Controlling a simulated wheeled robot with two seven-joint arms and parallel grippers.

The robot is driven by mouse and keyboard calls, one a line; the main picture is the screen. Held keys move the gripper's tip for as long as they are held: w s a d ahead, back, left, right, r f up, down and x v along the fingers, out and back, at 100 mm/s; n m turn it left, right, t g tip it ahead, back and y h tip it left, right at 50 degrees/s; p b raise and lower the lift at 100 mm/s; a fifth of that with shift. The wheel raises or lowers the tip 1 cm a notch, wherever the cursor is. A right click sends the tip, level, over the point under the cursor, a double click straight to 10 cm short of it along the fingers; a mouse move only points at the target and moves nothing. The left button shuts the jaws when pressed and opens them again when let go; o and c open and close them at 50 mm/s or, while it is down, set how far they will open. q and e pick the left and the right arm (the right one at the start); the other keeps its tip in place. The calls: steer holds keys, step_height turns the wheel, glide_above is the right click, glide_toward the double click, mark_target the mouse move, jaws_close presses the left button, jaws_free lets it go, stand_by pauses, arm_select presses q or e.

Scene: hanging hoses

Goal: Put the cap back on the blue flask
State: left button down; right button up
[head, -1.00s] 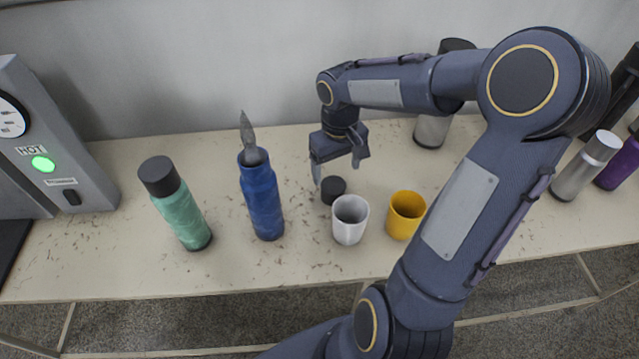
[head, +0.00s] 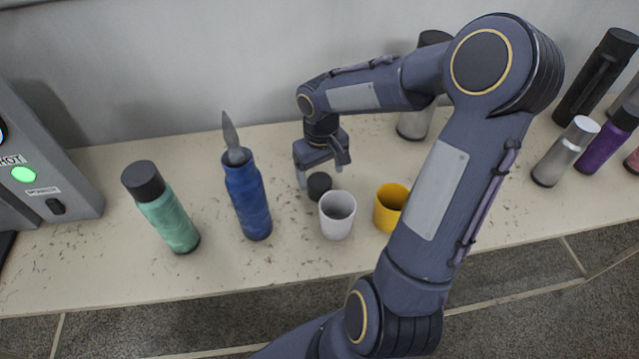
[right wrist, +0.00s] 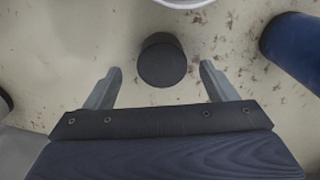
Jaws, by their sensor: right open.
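The blue flask (head: 248,200) stands upright on the bench, left of my right gripper. Its mouth has no cap, and a grey pointed object (head: 232,140) sticks up out of it. A small black cap (head: 319,184) rests on the bench just behind the white cup. It also shows in the right wrist view (right wrist: 162,62), ahead of and between the two fingers. My right gripper (head: 320,177) is open and low over the bench at the cap; in the right wrist view its fingertips (right wrist: 161,72) are on either side of the cap. My left gripper is not in view.
A white cup (head: 337,216) and a yellow cup (head: 390,208) stand close in front of the cap. A green flask (head: 168,215) with a black lid is left of the blue one. A grey machine (head: 45,165) stands far left. Several flasks, one purple (head: 607,143), stand at right.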

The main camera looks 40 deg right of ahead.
mark_target(319, 181)
step_height(319, 181, down, 5)
steer(key=shift+w+r+p, duration=0.1)
steer(key=shift+w+p, duration=0.05)
steer(key=shift+p, duration=0.15)
steer(key=shift+a, duration=0.1)
steer(key=c, duration=1.1)
